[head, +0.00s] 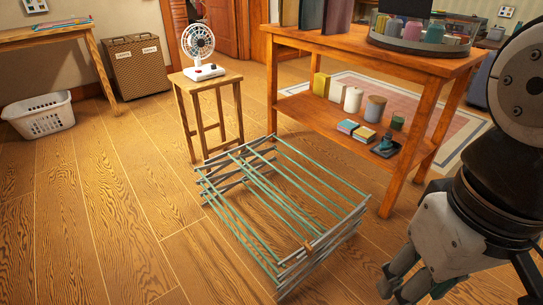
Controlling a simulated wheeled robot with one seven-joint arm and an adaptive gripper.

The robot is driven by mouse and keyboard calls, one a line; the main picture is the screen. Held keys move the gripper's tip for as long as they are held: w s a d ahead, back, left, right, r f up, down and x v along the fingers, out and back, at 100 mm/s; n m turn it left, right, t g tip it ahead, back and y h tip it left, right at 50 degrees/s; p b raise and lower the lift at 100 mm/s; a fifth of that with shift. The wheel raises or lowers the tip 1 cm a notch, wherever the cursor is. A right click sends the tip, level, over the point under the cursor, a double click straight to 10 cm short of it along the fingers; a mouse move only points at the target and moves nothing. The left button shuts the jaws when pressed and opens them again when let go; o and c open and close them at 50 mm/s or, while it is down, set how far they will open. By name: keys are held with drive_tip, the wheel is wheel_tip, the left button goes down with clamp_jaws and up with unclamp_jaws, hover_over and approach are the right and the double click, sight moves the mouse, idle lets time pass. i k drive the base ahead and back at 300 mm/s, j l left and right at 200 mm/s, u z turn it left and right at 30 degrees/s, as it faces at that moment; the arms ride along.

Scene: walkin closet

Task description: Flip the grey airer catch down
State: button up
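A low folding airer (262,170) with pale green rods and grey slatted sides stands on the wooden floor in the middle of the head view. A small brown piece that may be the catch (308,247) sits on its near right edge; its exact position, up or down, is too small to tell. My gripper (392,289) is at the lower right, to the right of the airer and apart from it. Its fingers are partly cut off by the bottom of the picture, and nothing shows held in them.
A wooden shelf table (405,62) with jars and boxes stands behind the airer at the right. A wooden stool (205,86) bears a white fan (200,52). A white laundry basket (42,117) and a brown hamper (137,67) are at the left.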

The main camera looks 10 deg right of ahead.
sight(309, 249)
drive_tip(key=k+l+u, duration=0.15)
drive_tip(key=k+l, duration=0.35)
drive_tip(key=k+l+u, duration=0.2)
drive_tip(key=k+l, duration=0.2)
drive_tip(key=k, duration=0.15)
drive_tip(key=k+l+u, duration=0.15)
drive_tip(key=k+l, duration=0.2)
drive_tip(key=k, duration=0.2)
drive_tip(key=i+j, duration=0.15)
drive_tip(key=i, duration=0.25)
drive_tip(key=i+j, duration=0.1)
drive_tip(key=i, duration=0.35)
drive_tip(key=i+j+z, duration=0.1)
drive_tip(key=i, duration=0.3)
